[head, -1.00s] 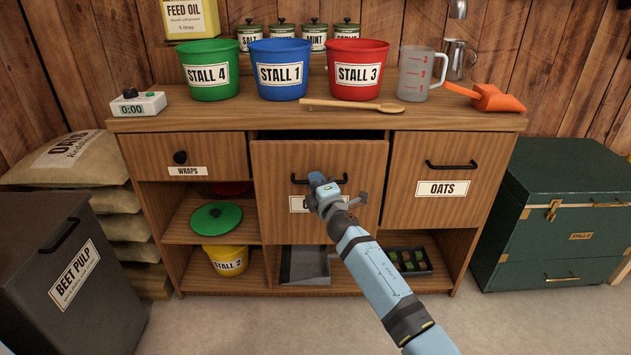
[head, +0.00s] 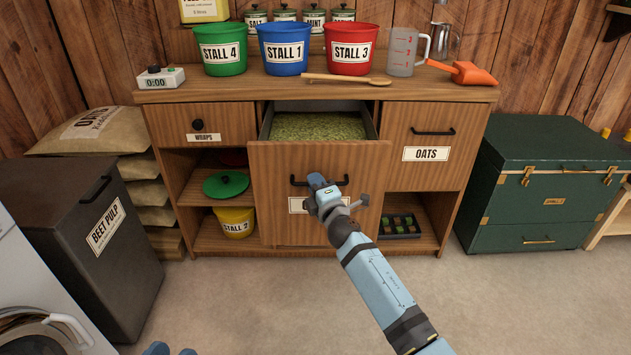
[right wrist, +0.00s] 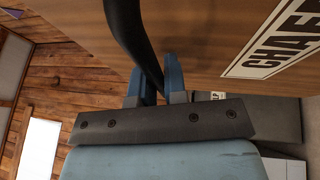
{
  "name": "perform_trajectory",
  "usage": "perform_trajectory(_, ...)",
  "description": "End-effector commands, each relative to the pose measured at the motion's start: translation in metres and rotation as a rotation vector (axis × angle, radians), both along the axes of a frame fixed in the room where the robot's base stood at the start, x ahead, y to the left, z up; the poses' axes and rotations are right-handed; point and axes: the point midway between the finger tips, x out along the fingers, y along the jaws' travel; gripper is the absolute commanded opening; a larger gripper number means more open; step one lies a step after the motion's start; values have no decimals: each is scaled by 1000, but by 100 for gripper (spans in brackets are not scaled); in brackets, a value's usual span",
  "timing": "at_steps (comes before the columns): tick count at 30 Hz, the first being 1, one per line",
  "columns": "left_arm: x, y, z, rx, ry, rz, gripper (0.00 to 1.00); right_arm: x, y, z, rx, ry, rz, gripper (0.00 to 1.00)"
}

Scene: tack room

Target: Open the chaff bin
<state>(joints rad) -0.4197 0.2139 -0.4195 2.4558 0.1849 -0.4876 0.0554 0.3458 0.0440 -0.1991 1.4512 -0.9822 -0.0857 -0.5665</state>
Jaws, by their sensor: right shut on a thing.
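The chaff bin (head: 270,215) is a wooden pull-out bin in the middle of the cabinet. It stands out from the cabinet front, and green chaff (head: 315,126) shows inside. My right gripper (head: 325,190) is shut on its black bar handle (head: 298,182). In the right wrist view the blue fingers (right wrist: 160,85) close around the dark handle (right wrist: 130,35), beside the CHAFF label (right wrist: 278,48). In the head view the gripper covers most of that label. Blue tips, likely my left gripper (head: 172,350), barely show at the bottom edge.
The oats bin (head: 425,170) and wraps drawer (head: 180,125) flank it, both shut. Buckets, a wooden spoon (head: 345,79), a jug and an orange scoop stand on the top. A beet pulp bin (head: 75,190) is at left, a green chest (head: 540,190) at right. The floor in front is clear.

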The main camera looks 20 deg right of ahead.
Motion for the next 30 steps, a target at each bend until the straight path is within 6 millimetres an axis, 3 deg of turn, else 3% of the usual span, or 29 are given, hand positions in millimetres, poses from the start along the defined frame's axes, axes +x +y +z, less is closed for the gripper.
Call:
perform_trajectory(17,1,0,0,6,-3,-2,43,-1,0,0,-1,-1,0,0)
perform_trajectory(18,1,0,0,7,-2,-3,43,-1,0,0,-1,-1,0,20)
perform_trajectory(19,1,1,0,7,-3,-3,43,-1,0,0,-1,-1,0,23)
perform_trajectory(30,0,1,2,8,-4,-3,43,-8,-1,-1,0,0,0,23)
